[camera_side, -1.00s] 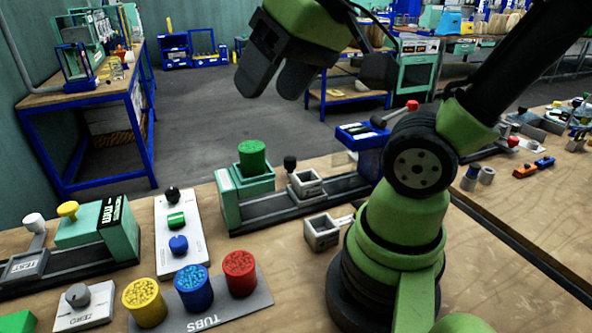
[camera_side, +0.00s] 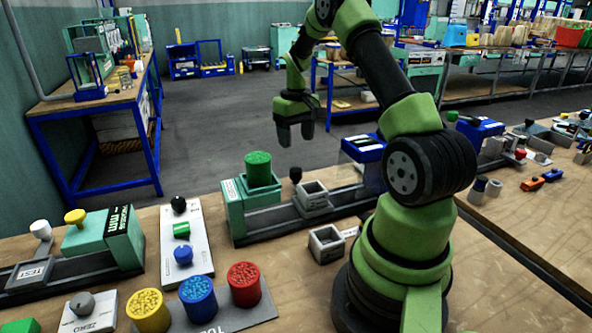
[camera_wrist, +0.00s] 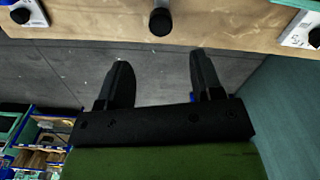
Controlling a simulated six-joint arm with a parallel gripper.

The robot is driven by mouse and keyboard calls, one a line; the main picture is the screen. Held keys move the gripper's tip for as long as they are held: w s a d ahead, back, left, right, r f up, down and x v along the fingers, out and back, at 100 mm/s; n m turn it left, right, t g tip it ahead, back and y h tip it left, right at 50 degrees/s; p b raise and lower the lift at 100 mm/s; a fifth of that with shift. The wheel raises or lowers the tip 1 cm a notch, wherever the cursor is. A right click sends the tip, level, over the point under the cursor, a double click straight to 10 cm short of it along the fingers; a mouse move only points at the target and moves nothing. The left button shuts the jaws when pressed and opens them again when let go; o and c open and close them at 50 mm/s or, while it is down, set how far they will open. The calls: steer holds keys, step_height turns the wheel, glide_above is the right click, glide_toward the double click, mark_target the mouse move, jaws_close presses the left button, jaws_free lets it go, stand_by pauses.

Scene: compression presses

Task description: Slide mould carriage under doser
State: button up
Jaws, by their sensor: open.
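The mould carriage (camera_side: 313,197) is a small grey block with a square cavity, sitting on a dark rail (camera_side: 281,220). A black ball knob (camera_side: 295,174) stands at its back. The doser, taken to be the teal housing (camera_side: 240,200) with a green tub on top (camera_side: 258,169), is at the rail's left end; the carriage is to its right, apart from it. My gripper (camera_side: 296,139) hangs fingers down beyond the bench's back edge, above and behind the carriage, open and empty. In the wrist view, its two fingers (camera_wrist: 157,85) are spread over floor, with a black knob (camera_wrist: 160,21) ahead.
A blue unit (camera_side: 363,148) stands at the rail's right end. A loose grey mould block (camera_side: 326,243) lies in front of the rail. A white control panel (camera_side: 193,250) is left of the doser. Yellow, blue and red tubs (camera_side: 199,302) stand at the front.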

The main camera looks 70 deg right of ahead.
mark_target(296, 169)
step_height(296, 169, down, 10)
steer(key=shift+r, duration=0.15)
stand_by(0.3)
